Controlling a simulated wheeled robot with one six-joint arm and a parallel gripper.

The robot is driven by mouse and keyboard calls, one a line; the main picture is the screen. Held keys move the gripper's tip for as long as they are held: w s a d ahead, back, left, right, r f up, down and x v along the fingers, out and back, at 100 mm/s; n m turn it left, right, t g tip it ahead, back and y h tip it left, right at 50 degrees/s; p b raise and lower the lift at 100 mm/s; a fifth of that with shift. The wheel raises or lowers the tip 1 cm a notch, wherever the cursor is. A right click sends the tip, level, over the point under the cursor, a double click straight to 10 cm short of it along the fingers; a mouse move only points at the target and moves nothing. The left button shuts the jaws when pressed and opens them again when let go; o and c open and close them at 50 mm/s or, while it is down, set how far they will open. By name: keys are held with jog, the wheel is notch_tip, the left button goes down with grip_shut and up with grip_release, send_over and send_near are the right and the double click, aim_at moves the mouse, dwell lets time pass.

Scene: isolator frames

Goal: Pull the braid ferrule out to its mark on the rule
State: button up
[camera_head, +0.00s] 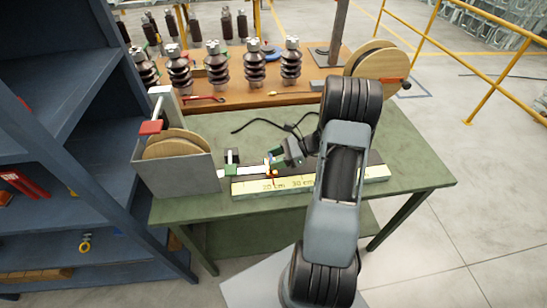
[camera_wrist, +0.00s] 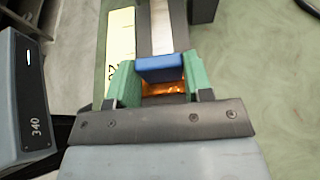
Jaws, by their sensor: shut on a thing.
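My gripper (camera_wrist: 158,82) has green fingers on either side of a blue block, the ferrule (camera_wrist: 160,68), and is shut on it. A flat silver braid (camera_wrist: 160,25) runs away from the ferrule. Shiny orange metal shows just below the block, between the fingers.
The rule lies along the front of the green table (camera_head: 415,180), with free room to its right. A wooden reel (camera_head: 178,143) sits in the grey box. Brown insulators (camera_head: 255,68) stand on a bench behind. A blue shelf (camera_head: 90,150) borders the left.

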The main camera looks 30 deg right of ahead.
jog(key=o, duration=1.3)
jog(key=b+v, duration=0.2)
jog(key=v, duration=1.1)
jog(key=shift+s+d+r, duration=0.1)
jog(key=shift+s+d, duration=0.05)
jog(key=shift+d, duration=0.25)
